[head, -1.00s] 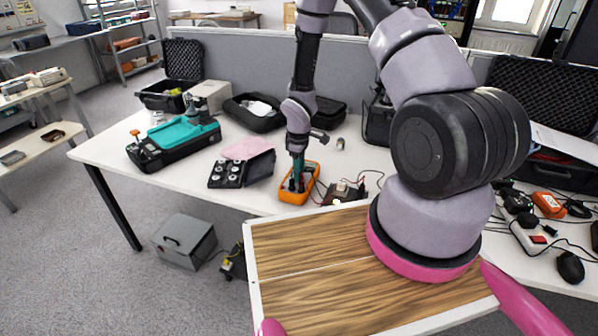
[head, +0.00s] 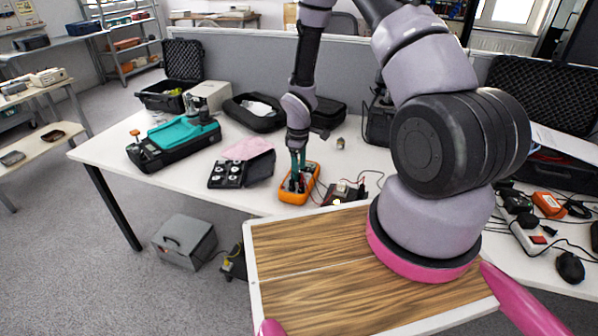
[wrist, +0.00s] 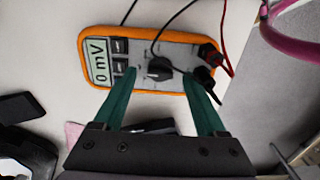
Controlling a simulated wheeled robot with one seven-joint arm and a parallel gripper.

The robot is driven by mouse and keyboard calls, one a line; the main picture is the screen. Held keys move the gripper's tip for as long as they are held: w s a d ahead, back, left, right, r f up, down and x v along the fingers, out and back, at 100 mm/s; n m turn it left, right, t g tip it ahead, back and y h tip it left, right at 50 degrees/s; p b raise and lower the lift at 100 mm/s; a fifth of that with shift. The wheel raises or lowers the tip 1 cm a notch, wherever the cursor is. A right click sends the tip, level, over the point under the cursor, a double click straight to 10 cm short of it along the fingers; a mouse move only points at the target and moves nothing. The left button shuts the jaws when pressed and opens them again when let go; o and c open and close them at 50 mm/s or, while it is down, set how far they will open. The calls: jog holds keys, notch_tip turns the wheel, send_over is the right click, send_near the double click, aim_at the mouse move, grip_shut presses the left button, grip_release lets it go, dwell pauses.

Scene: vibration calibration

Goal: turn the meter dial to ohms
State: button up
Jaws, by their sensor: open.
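The meter (head: 300,184) is an orange multimeter lying on the white bench; it also shows in the wrist view (wrist: 178,33).
Black and red plugs (wrist: 206,64) with leads stand at the meter's right end in the wrist view. A small dark circuit box (head: 343,193) lies right of the meter. A black tray with round pieces (head: 228,174) is to its left. A teal device (head: 183,135) stands farther left.

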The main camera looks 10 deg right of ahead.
notch_tip(320, 180, up, 9)
dwell(0.3)
jog(key=shift+a, duration=0.2)
notch_tip(320, 180, down, 11)
jog(key=shift+w+r, duration=0.1)
jog(key=shift+r, duration=0.05)
dwell(0.6)
grip_shut()
